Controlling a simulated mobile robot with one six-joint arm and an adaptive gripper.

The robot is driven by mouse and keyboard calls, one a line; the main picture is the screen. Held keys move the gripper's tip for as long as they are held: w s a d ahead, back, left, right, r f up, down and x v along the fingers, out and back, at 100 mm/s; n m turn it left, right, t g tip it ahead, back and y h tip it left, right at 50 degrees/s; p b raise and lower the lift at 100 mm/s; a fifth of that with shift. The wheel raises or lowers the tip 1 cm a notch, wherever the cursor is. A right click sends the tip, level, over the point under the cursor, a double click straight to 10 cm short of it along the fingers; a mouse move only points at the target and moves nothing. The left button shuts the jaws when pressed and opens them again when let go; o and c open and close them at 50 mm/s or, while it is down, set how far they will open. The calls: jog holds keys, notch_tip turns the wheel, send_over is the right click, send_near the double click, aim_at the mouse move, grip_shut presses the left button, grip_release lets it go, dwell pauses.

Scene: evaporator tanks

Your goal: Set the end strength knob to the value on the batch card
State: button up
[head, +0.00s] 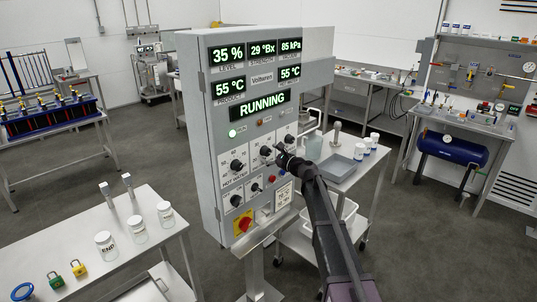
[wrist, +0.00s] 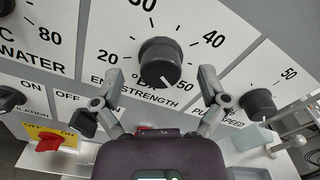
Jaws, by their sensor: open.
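The end strength knob (wrist: 160,60) is a round black knob in the middle of the wrist view. Its scale shows 20, 30 and 40, and a short white mark shows at its lower edge. It also shows in the head view (head: 266,150), on the grey control panel (head: 203,150). My gripper (wrist: 163,84) is open, with one finger on each side of the knob and gaps between fingers and knob. In the head view my gripper (head: 284,157) is at the panel front. A small white card (head: 283,193) is low on the panel; its writing is unreadable.
A hot water knob (head: 238,166) and the pump speed knob (wrist: 258,104) flank it. A red isolation switch (wrist: 48,142) sits at lower left. The display (head: 262,103) reads RUNNING, with 29 °Bx strength. Benches stand on both sides.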

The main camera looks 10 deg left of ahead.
jog(key=shift+w+a, duration=0.2)
jog(key=shift+a, duration=0.1)
jog(key=shift+d, duration=0.15)
jog(key=c, duration=1.2)
